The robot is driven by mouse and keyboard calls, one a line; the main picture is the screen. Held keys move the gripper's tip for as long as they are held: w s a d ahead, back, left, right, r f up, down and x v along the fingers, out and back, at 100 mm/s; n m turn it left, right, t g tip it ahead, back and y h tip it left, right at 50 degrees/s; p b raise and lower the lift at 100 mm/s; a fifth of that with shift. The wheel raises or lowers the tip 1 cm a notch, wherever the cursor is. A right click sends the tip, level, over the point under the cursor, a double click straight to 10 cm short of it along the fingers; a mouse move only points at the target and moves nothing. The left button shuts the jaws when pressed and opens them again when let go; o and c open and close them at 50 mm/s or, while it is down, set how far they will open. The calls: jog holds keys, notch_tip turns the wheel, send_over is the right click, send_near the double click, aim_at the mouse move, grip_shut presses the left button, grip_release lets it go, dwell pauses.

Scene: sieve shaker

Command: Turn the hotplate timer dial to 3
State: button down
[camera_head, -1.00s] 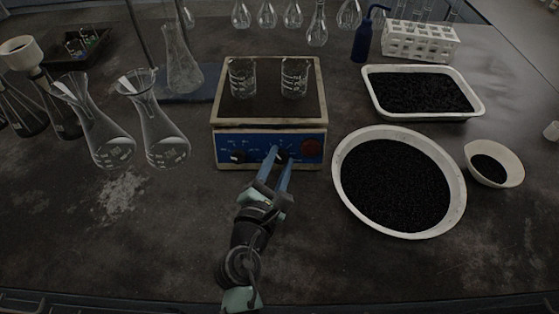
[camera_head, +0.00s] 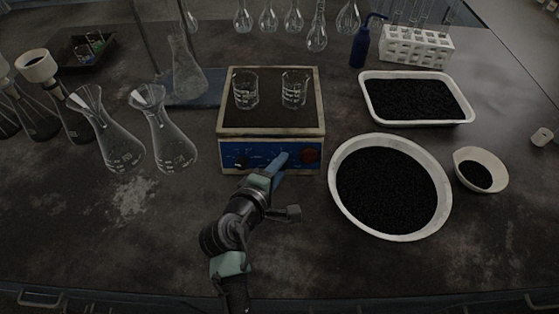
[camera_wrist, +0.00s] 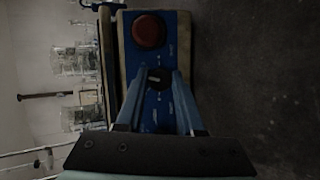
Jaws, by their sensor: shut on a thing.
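The hotplate (camera_head: 271,104) stands at the middle of the bench, with a blue front panel (camera_head: 240,150) facing me. In the wrist view the panel (camera_wrist: 166,60) appears turned on its side. A black dial (camera_wrist: 157,78) sits between the blue fingertips of my gripper (camera_wrist: 158,84), which is shut on it. In the head view my gripper (camera_head: 276,162) is at the right half of the panel and hides this dial. Another dark dial (camera_head: 241,162) is at the panel's left. A red button (camera_head: 310,156) is at its right end. The dial's number setting is too small to read.
Two glass beakers (camera_head: 294,89) stand on the hotplate top. A round white bowl of black grains (camera_head: 340,190) is close on the right, with a white tray (camera_head: 470,112) behind it. Flasks (camera_head: 172,150) stand at left. The bench front is clear.

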jog(key=m+g+y+p, duration=0.1)
jog(key=m+p, duration=0.1)
jog(key=m, duration=0.1)
jog(key=shift+r+m+p, duration=0.15)
jog(key=shift+m+p, duration=0.15)
jog(key=shift+m+y+p, duration=0.3)
jog(key=shift+m+p, duration=0.15)
jog(key=shift+m, duration=0.25)
jog(key=shift+g, duration=0.3)
jog(key=c, duration=0.5)
grip_release()
jog(key=v, duration=1.2)
jog(key=shift+s+r+p, duration=0.25)
jog(key=shift+s+p, duration=0.05)
jog(key=shift+p, duration=0.1)
